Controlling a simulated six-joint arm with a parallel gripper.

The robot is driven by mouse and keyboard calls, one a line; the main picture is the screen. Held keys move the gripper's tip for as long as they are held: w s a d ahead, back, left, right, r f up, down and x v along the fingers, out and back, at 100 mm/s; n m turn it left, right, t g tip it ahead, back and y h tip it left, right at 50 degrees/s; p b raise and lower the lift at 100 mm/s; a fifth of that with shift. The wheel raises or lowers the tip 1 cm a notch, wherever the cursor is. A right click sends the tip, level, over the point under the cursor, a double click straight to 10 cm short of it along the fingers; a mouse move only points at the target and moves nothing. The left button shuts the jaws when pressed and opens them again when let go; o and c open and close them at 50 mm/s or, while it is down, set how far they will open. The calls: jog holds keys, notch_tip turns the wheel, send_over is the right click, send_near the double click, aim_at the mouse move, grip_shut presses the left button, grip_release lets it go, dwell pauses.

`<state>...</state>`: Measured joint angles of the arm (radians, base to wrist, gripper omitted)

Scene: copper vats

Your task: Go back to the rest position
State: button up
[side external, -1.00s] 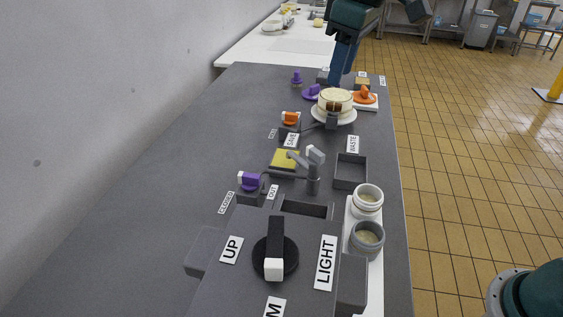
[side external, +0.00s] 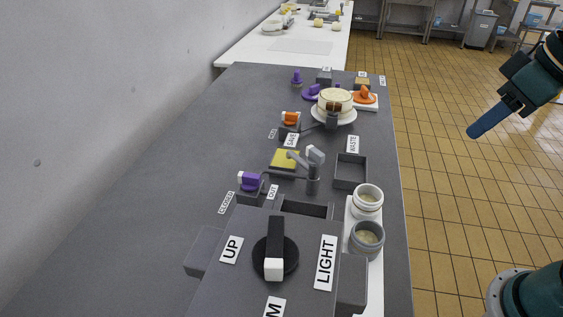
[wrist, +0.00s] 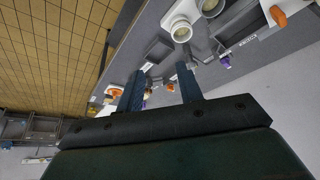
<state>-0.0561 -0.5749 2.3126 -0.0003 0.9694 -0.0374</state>
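My gripper (side external: 476,132) hangs over the tiled floor to the right of the grey bench (side external: 160,200), clear of everything on it. In the wrist view my gripper (wrist: 160,72) has its two blue fingers well apart, with nothing held between them. The side view shows the fingers edge-on, pointing down and to the left. The bench and its fittings appear beyond the fingers in the wrist view, at a distance.
A cream round pot (side external: 335,100) sits on a white plate near the bench's far end. A waste bin (side external: 350,171), a white jar (side external: 368,197), a grey jar (side external: 367,237) and a black knob (side external: 275,252) stand nearer. The floor (side external: 450,210) is open.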

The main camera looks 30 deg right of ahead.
jog(key=shift+m+t, duration=0.3)
jog(key=shift+m, duration=0.2)
jog(key=s+f, duration=0.1)
jog(key=s, duration=0.1)
jog(key=s+d+f, duration=0.1)
jog(key=s+f, duration=0.1)
jog(key=shift+s+d+f, duration=0.15)
jog(key=shift+f, duration=0.05)
dwell(0.8)
